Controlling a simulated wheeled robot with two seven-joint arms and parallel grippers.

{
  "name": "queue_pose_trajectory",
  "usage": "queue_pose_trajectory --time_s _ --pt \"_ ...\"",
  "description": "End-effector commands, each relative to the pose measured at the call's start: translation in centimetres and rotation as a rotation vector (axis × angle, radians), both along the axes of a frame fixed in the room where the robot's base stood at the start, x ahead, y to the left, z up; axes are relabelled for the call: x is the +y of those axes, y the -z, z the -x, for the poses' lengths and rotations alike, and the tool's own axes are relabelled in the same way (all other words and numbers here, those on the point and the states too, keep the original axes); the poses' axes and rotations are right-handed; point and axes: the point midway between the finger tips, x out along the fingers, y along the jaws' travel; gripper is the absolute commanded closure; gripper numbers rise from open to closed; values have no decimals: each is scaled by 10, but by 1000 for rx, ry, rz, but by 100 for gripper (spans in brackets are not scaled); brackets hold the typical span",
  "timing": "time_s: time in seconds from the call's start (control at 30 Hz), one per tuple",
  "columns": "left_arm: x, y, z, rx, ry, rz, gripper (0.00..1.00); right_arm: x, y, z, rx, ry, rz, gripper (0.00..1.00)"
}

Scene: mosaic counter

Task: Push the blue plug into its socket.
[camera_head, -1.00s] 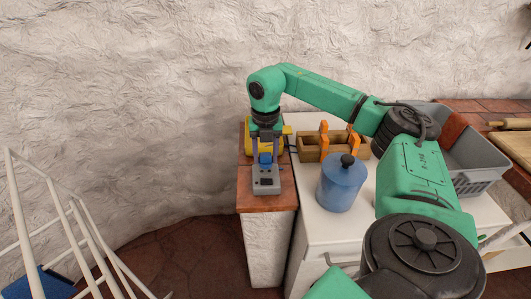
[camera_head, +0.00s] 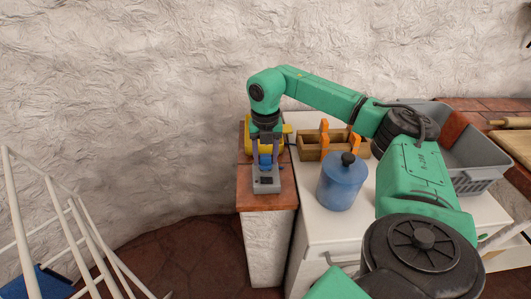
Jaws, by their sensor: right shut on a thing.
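The blue plug (camera_head: 265,160) is between the fingers of my right gripper (camera_head: 265,158), which is shut on it. The plug is at the back part of a grey socket block (camera_head: 266,184) on the terracotta counter end. The fingers point down and stand just above the block. Whether the plug touches or enters the block is too small to tell. My left gripper does not show.
A yellow object (camera_head: 284,139) stands behind my right gripper. A blue lidded jar (camera_head: 342,183) and a wooden box (camera_head: 321,145) with orange parts are to the right. A grey basket (camera_head: 481,160) is farther right. A white rack (camera_head: 62,215) is at the left.

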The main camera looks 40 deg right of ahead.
Motion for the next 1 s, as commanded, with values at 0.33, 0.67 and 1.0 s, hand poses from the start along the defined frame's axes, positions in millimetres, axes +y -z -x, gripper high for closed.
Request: queue_pose_trajectory --time_s 0.33,0.67,1.0 --pt "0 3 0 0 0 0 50 0 6 0 0 0 0 98" --pt "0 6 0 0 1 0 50 0 11 0 0 0 0 98" --pt "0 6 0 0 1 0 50 0 11 0 0 0 0 14"
